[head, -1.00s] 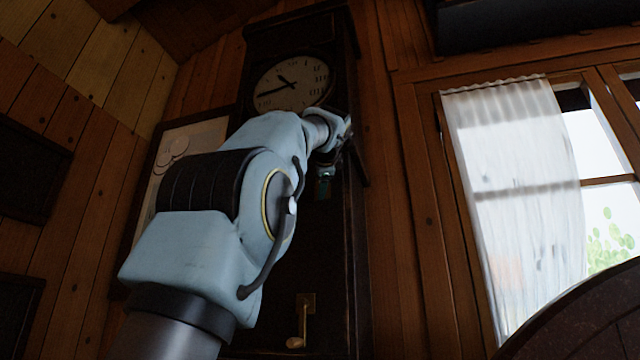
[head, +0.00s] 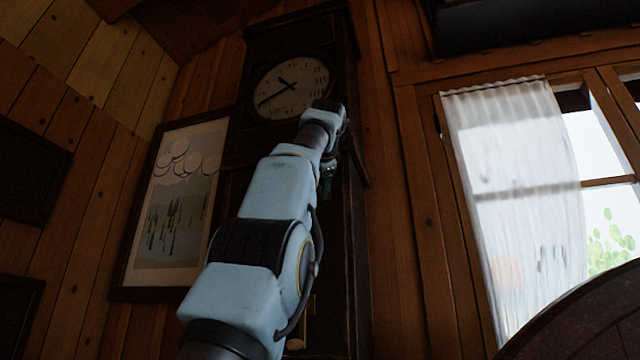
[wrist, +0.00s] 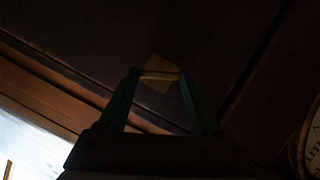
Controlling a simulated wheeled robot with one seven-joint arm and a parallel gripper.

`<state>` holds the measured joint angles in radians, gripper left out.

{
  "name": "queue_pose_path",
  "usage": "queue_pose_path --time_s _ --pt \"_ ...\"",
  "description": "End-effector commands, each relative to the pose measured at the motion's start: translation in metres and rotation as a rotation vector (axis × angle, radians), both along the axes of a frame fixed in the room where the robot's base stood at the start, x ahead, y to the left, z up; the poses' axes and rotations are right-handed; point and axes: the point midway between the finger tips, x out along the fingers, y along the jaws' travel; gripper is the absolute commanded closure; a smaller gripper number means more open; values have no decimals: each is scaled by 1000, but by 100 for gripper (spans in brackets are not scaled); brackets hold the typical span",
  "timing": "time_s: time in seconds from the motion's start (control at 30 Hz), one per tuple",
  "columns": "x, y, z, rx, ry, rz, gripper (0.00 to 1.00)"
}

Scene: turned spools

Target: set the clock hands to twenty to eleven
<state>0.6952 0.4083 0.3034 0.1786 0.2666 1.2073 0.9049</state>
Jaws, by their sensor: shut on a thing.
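The clock dial (head: 311,75) is high on a dark tall case (head: 300,32) in the head view. Its short hand (head: 283,82) points up-left, about between 10 and 11. Its long hand (head: 270,99) points down-left, close to the 8; the small numerals are hard to read. My gripper (head: 326,184) is below the dial at the case, partly hidden by my wrist. In the wrist view my gripper (wrist: 160,76) has its green fingers shut on a small brass-coloured piece (wrist: 159,84). What that piece joins is too dark to tell.
A framed picture (head: 172,205) hangs left of the case. A curtained window (head: 515,190) is at the right. A dark rounded edge (head: 585,320) fills the lower right. The dial's edge also shows in the wrist view (wrist: 312,150).

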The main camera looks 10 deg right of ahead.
Motion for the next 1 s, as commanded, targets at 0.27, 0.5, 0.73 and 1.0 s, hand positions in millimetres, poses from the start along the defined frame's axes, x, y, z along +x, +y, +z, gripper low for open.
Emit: queue_pose_path --time_s 0.27,0.5,0.73,1.0 --pt "0 1 -1 1 4 2 91" --pt "0 1 -2 1 4 2 11" --pt "0 0 -1 2 4 1 5" --pt "-20 2 1 -1 1 -2 5"
